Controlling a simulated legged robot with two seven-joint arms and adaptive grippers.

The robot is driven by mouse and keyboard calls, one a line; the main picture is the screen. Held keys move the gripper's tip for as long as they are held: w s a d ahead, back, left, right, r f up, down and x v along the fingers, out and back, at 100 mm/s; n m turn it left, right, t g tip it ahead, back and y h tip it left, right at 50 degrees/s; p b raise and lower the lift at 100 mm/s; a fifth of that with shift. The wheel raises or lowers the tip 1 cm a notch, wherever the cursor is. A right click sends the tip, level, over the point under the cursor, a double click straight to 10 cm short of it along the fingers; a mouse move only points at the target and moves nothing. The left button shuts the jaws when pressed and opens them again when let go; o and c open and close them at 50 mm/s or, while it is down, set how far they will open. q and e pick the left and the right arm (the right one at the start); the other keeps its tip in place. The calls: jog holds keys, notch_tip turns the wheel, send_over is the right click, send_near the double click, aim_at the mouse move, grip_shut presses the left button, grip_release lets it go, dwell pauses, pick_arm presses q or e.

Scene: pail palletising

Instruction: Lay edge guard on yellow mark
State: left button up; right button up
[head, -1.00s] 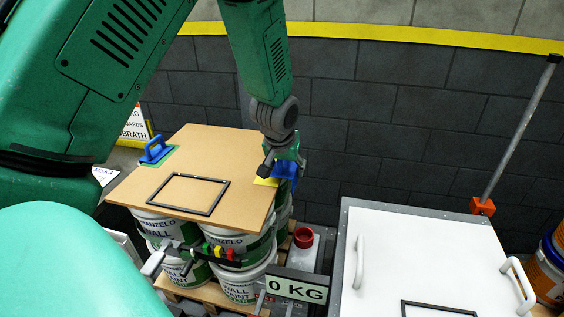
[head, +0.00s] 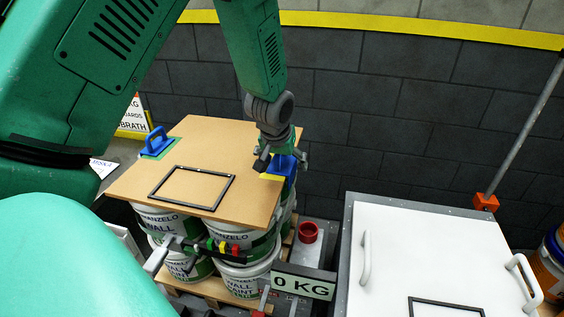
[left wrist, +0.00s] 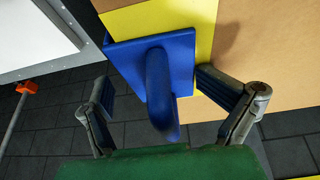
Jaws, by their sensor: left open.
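A blue edge guard (left wrist: 178,70) with an upright loop handle sits at the board's edge. Its flat plate lies partly over the yellow mark (left wrist: 203,22), which shows along two of its sides. In the head view the guard (head: 291,172) is at the board's right edge beside the yellow mark (head: 270,177), partly hidden by the gripper. My left gripper (head: 281,163) is over it. In the left wrist view its open fingers (left wrist: 155,88) stand on either side of the handle, apart from it. My right gripper is not in view.
The tan board (head: 215,150) lies on stacked pails (head: 245,277). A second blue guard (head: 158,145) sits on a green mark at left. A black frame (head: 192,209) lies on the board. A white panel with handles (head: 430,250) and a pole (head: 520,130) stand at right.

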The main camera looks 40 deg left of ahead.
pick_arm(q)
jog(key=shift+s+d+f, duration=0.1)
jog(key=shift+s+d, duration=0.05)
jog(key=shift+d, duration=0.05)
jog(key=v, duration=1.2)
jog(key=shift+w, duration=0.25)
jog(key=shift+a, duration=0.15)
